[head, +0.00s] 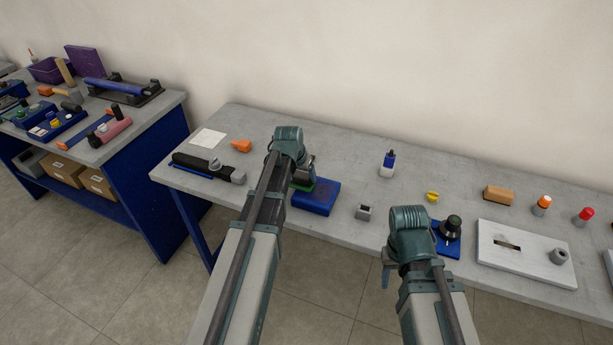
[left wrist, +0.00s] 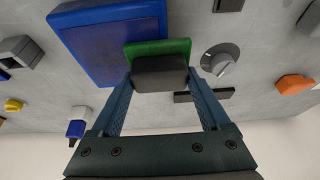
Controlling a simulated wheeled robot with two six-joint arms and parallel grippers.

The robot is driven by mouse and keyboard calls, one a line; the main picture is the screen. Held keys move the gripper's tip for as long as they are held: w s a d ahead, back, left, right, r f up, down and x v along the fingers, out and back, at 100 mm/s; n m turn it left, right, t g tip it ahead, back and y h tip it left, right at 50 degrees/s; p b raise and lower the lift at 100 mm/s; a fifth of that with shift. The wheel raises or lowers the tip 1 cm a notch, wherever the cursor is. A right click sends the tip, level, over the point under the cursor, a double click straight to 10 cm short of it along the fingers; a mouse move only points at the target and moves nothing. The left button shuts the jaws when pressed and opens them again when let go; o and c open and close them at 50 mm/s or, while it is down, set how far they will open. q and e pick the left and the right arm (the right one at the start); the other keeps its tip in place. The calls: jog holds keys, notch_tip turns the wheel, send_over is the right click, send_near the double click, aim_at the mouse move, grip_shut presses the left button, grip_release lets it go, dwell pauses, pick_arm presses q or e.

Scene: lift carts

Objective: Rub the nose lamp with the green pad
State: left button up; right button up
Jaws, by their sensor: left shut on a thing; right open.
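The green pad (left wrist: 158,48) is a flat green layer on a dark grey block (left wrist: 160,74). My left gripper (left wrist: 160,80) is shut on this block. In the head view the green pad (head: 301,186) shows just beside the blue box (head: 315,198), with my left gripper (head: 303,176) partly hiding it. I cannot tell if it touches the box or table. A long black body (head: 195,163) with a round grey part (head: 215,164) lies left of the gripper; I cannot tell for sure whether this part is the nose lamp. My right gripper (head: 387,271) is open and empty near the table's front edge.
An orange piece (head: 241,145) and a white sheet (head: 208,138) lie behind the black body. A blue-and-white bottle (head: 387,165), a grey hollow block (head: 365,212) and a white slotted board (head: 520,254) are further right. A second table (head: 165,107) stands at the left.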

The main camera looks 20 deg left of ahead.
aim_at(313, 185)
pick_arm(q)
jog(key=shift+f, duration=0.15)
jog(key=shift+d, duration=0.1)
jog(key=shift+d, duration=0.1)
jog(key=shift+d, duration=1.6)
jog(key=shift+s, duration=0.1)
jog(key=shift+d, duration=1.65)
